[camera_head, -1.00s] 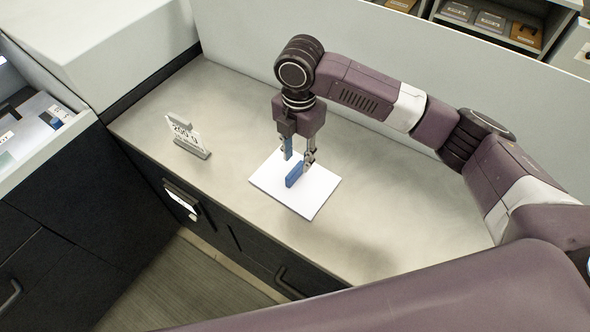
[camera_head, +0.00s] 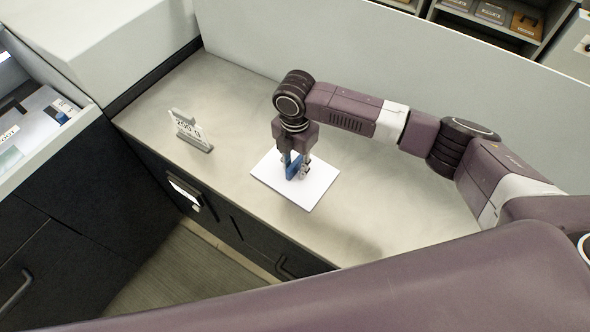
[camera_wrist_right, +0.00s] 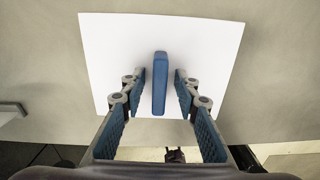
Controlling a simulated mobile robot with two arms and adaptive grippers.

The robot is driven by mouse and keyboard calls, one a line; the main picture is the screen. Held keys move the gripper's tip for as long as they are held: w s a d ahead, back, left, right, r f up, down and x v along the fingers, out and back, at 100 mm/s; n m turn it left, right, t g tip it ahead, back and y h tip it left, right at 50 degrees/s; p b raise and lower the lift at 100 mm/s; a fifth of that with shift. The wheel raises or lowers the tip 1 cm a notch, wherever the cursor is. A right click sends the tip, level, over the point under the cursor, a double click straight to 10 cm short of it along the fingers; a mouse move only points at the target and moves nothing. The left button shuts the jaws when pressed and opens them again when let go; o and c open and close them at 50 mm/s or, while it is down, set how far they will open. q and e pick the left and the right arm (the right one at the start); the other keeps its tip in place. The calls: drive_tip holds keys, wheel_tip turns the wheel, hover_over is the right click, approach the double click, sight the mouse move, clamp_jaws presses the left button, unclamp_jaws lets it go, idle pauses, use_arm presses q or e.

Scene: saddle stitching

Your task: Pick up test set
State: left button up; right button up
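A white sheet or stack of sheets (camera_head: 319,188) lies flat on the counter; in the right wrist view it shows as a large white rectangle (camera_wrist_right: 205,45). A narrow blue block (camera_head: 292,172) stands on it, and in the right wrist view the block (camera_wrist_right: 160,82) is near the sheet's middle. My right gripper (camera_head: 295,170) points down over the sheet. In the right wrist view its fingertips (camera_wrist_right: 160,88) are open on both sides of the block, with a gap on each side. My left gripper is not in view. Nothing is labelled as the test set.
A small sign (camera_head: 188,130) stands on the counter (camera_head: 235,100) to the left. A pale wall (camera_head: 350,50) rises behind. An open drawer (camera_head: 40,130) with papers is at far left, and shelves (camera_head: 490,22) are at top right. The counter around the sheet is clear.

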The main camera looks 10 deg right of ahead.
clamp_jaws()
drive_tip(key=shift+r, duration=0.1)
